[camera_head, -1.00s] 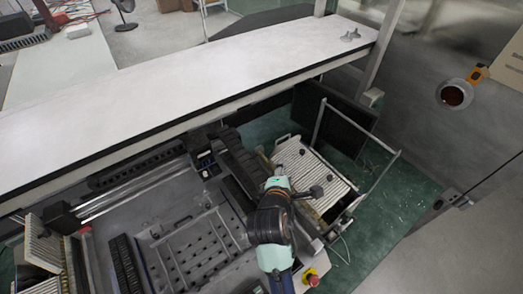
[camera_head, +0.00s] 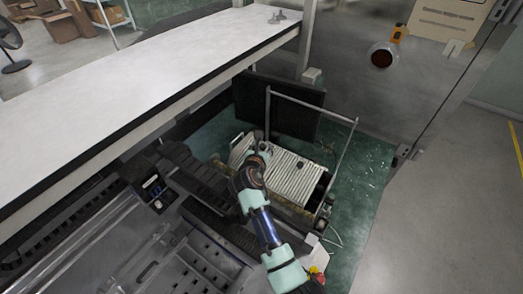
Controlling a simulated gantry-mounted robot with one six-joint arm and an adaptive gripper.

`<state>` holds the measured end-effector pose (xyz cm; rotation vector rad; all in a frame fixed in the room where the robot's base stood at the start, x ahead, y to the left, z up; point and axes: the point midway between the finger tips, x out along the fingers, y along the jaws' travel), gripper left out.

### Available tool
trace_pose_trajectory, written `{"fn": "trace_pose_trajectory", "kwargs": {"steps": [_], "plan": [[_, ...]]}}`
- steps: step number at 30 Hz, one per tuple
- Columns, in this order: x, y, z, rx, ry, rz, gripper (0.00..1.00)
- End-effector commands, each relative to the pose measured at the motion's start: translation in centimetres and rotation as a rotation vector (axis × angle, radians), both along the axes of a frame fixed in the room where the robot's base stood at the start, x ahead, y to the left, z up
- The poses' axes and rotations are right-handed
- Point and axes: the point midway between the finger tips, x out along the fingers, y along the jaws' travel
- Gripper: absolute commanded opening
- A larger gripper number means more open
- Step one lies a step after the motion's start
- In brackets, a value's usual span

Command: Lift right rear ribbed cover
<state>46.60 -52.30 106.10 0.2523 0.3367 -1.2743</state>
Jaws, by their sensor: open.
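The pale ribbed cover (camera_head: 294,178) lies right of centre, beside the dark machine bed. A narrower ribbed section (camera_head: 240,149) with a handle-like loop shows at its left end; I cannot tell whether it is a separate cover. My arm reaches up from the bottom and bends over the left part of the ribbed surface. My gripper (camera_head: 264,149) is small in the view, above or close to the far left part of the ribs. It is open, and no held object shows. The arm hides part of the cover's near left side, and contact cannot be told.
A metal frame (camera_head: 354,150) rises around the cover's far and right sides, with a dark panel (camera_head: 275,108) behind. A long white worktop (camera_head: 130,75) crosses the upper left. Green floor (camera_head: 352,205) is open to the right.

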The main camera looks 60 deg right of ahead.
Motion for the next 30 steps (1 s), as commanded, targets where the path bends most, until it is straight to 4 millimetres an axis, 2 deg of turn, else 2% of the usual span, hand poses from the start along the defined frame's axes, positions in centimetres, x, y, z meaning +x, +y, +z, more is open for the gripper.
{"fn": "trace_pose_trajectory", "kwargs": {"steps": [8, 11, 17, 30], "plan": [[0.13, -0.36, -0.15, 0.0, -0.001, 0.001, 0.47], [0.13, -0.35, -0.14, 0.0, -0.001, 0.001, 0.34], [0.13, -0.33, -0.14, 0.0, -0.001, 0.001, 0.0], [0.17, -0.18, 0.0, -0.016, 0.001, 0.001, 0.0]]}}
